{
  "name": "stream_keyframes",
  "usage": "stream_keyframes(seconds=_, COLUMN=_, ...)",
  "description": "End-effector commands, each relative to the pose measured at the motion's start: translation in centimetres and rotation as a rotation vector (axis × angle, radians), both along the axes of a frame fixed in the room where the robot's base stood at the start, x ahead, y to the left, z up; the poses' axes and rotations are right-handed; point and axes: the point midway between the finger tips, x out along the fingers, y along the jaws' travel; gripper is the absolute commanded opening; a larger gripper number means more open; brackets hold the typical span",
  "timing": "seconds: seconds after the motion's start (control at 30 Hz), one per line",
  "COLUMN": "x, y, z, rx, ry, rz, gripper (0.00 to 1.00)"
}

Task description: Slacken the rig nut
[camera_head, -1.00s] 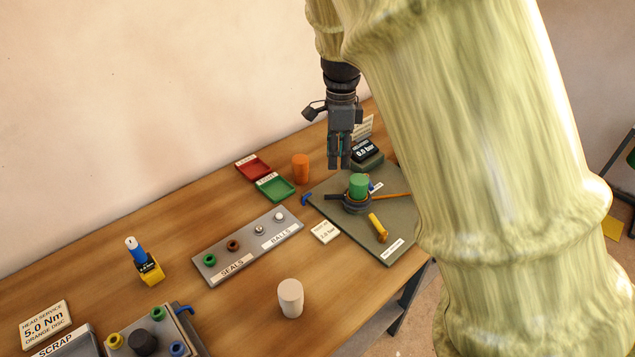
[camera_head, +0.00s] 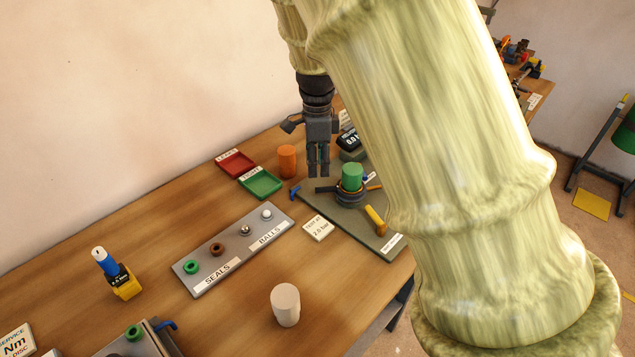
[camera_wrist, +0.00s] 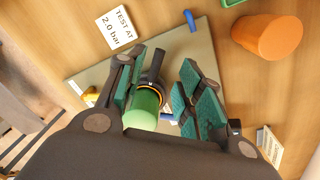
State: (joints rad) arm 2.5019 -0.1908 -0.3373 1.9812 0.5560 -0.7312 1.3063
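The rig nut appears as a dark ring with side handles (camera_head: 347,197), around the base of a green cylinder (camera_head: 352,176) standing on the grey rig plate (camera_head: 345,219). In the wrist view the dark ring (camera_wrist: 152,82) and green cylinder (camera_wrist: 143,108) show between my fingers, seen from above. My gripper (camera_head: 318,173) points down, to the left of the green cylinder and above the plate in the head view. Its teal-padded fingers (camera_wrist: 170,75) are apart with nothing clearly held. The wrist body hides part of the rig.
A yellow handle (camera_head: 375,219) and blue lever (camera_head: 295,192) are at the rig. A gauge (camera_head: 350,141) stands behind it. An orange cylinder (camera_head: 287,161), green tray (camera_head: 261,183) and red tray (camera_head: 236,162) are left. A white cylinder (camera_head: 285,305) stands in front.

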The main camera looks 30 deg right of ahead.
Motion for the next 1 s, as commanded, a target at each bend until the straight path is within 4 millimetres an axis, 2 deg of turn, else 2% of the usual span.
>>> stream_keyframes(seconds=0.2, x=-0.4, y=0.1, z=-3.5, rx=0.001, ry=0.004, rz=-0.002, gripper=0.36)
stream_keyframes(seconds=0.4, x=-0.5, y=0.1, z=-5.8, rx=0.000, ry=0.002, rz=-0.001, gripper=0.36)
stream_keyframes(seconds=0.6, x=-0.5, y=0.1, z=-6.8, rx=-0.001, ry=0.001, rz=-0.001, gripper=0.36)
stream_keyframes(seconds=0.9, x=-0.5, y=0.1, z=-7.0, rx=-0.001, ry=0.000, rz=-0.001, gripper=0.36)
stream_keyframes(seconds=1.0, x=-0.5, y=0.1, z=-7.0, rx=-0.001, ry=0.000, rz=-0.001, gripper=0.18)
